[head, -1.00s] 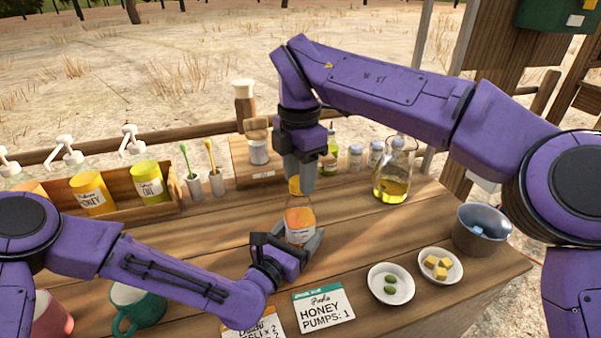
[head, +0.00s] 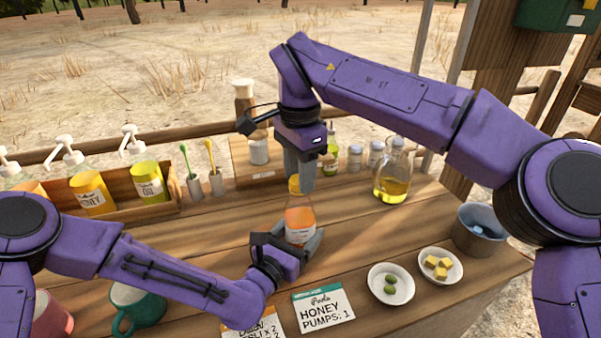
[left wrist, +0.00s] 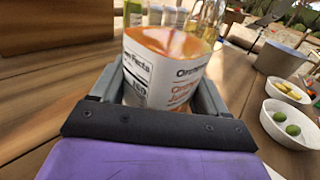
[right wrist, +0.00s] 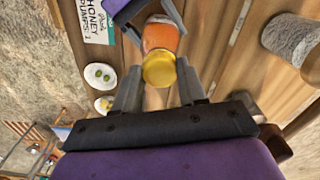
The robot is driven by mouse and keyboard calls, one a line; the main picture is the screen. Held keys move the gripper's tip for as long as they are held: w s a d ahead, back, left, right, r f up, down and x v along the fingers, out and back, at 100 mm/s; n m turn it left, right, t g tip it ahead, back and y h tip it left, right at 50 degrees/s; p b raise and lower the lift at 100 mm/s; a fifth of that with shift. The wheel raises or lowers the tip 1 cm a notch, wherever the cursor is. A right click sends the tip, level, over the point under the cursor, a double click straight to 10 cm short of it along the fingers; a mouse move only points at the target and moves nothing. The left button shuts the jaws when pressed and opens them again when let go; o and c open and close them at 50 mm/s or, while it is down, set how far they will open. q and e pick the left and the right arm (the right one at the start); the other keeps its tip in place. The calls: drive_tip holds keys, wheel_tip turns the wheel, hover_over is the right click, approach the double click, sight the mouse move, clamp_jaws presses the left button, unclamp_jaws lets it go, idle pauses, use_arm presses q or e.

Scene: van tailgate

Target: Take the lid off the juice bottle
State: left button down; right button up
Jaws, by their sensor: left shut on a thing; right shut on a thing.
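The juice bottle (head: 300,222), clear with orange juice and a white label, stands upright on the wooden counter. It also shows in the left wrist view (left wrist: 165,75). My left gripper (head: 287,245) is shut around its lower body. The yellow lid (right wrist: 159,70) sits at the bottle's top; in the head view it is partly hidden by the fingers (head: 294,185). My right gripper (head: 300,180) points down from above, shut on the lid with a finger on each side. I cannot tell whether the lid is loose on the neck.
A glass oil jug (head: 393,180) stands right of the bottle. A grey pot (head: 480,230), a dish of yellow cubes (head: 427,277) and a dish of green olives (head: 378,296) are at right. Cards (head: 322,307) and a teal mug (head: 137,305) lie in front. A pump-bottle rack (head: 115,205) is at left.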

drive_tip(key=shift+n, duration=0.6)
drive_tip(key=shift+a+r, duration=0.1)
drive_tip(key=shift+r, duration=0.05)
drive_tip(key=shift+r, duration=1)
drive_tip(key=shift+r, duration=2)
use_arm(q)
unclamp_jaws()
